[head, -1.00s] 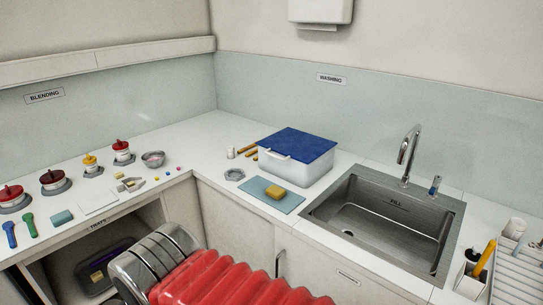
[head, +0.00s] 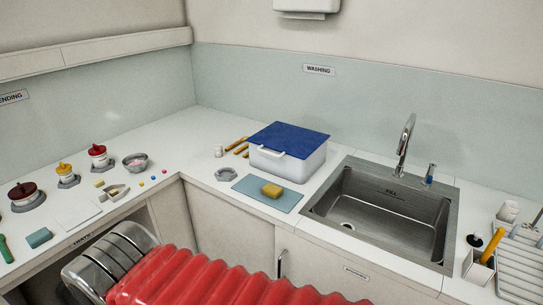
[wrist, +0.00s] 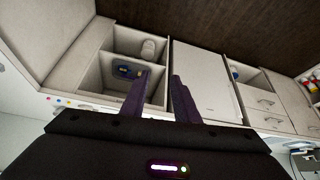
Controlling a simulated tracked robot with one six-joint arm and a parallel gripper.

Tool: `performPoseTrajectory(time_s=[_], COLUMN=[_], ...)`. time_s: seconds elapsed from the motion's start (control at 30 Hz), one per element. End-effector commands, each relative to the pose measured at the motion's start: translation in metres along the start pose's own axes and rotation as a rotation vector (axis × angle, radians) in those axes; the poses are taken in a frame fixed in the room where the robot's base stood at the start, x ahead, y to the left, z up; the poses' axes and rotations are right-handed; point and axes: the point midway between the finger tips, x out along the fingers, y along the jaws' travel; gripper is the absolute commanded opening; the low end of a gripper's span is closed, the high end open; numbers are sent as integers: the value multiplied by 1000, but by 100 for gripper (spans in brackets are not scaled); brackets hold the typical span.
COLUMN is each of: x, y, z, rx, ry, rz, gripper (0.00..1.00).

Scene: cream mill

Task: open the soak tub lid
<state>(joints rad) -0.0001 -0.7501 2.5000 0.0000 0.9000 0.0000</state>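The soak tub (head: 285,162) is a white box on the counter near the corner, left of the sink. Its flat blue lid (head: 288,140) lies on top and looks closed. A white handle (head: 269,153) shows at the tub's front left. My gripper shows only in the wrist view (wrist: 160,98), with its two dark fingers apart and nothing between them. It faces open shelves and cabinets, and the tub is not in that view. The head view shows my red arm sleeve at the bottom, below the counter and away from the tub.
A yellow sponge (head: 272,190) lies on a blue mat (head: 262,197) before the tub. A grey ring (head: 226,174) and brown sticks (head: 238,146) lie left of it. The sink (head: 390,205) is to the right. Jars and small parts fill the left counter.

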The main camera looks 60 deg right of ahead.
Motion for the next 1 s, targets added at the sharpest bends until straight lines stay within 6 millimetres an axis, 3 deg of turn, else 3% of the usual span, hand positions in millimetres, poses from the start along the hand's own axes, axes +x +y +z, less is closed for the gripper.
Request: performPoseTrajectory(time_s=[0.2,0.37,1.0], x=[1,8,24], y=[6,36,264], z=[-2,-8,-39], rx=[5,16,64], ry=[-8,-49,-314], rz=[18,101,722], gripper=[28,28,28])
